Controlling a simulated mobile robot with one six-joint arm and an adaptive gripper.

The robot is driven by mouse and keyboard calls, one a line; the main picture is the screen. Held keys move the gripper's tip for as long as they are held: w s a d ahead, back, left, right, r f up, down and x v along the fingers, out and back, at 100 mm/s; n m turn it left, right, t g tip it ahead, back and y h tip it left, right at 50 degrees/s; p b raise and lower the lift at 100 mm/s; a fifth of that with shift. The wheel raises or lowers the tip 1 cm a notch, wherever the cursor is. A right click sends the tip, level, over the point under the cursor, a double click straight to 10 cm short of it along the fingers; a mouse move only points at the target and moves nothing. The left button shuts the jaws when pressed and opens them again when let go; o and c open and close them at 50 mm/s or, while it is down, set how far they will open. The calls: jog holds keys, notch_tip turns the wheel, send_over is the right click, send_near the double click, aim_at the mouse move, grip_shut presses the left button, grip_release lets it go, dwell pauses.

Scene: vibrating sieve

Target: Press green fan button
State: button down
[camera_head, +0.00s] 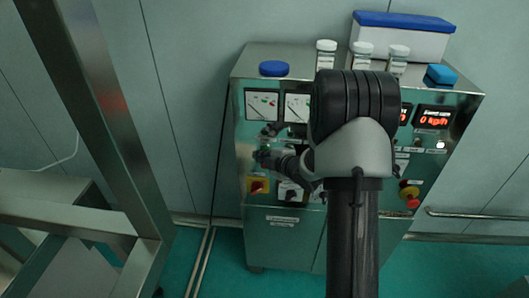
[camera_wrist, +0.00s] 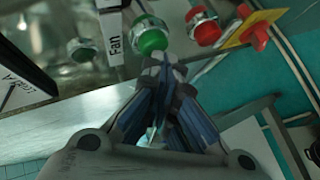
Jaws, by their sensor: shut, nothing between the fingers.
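The green fan button (camera_wrist: 152,38) shows in the wrist view as a round green cap in a metal ring on the control panel, beside a label reading "Fan" (camera_wrist: 113,33). My gripper (camera_wrist: 165,62) is shut and empty, with its fingertips right at the lower edge of the green button. I cannot tell whether they touch it. In the head view my gripper (camera_head: 267,157) is at the left part of the steel control cabinet (camera_head: 286,229), and my arm hides the middle of its panel.
Another green button (camera_wrist: 80,50) is left of the label in the wrist view. A red button (camera_wrist: 203,28) and a red knob on a yellow plate (camera_wrist: 238,32) are to the right. White jars (camera_head: 361,55) and a blue-lidded box (camera_head: 403,38) stand on the cabinet. A metal frame (camera_head: 100,110) is at left.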

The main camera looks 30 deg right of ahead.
jog(key=shift+w+d, duration=0.1)
dwell(0.5)
jog(key=shift+s+a+b, duration=0.5)
jog(key=shift+s, duration=0.3)
jog(key=s+a+b, duration=0.1)
jog(key=s, duration=0.1)
jog(key=s+a+b, duration=0.1)
jog(key=s+a, duration=0.1)
dwell(1.0)
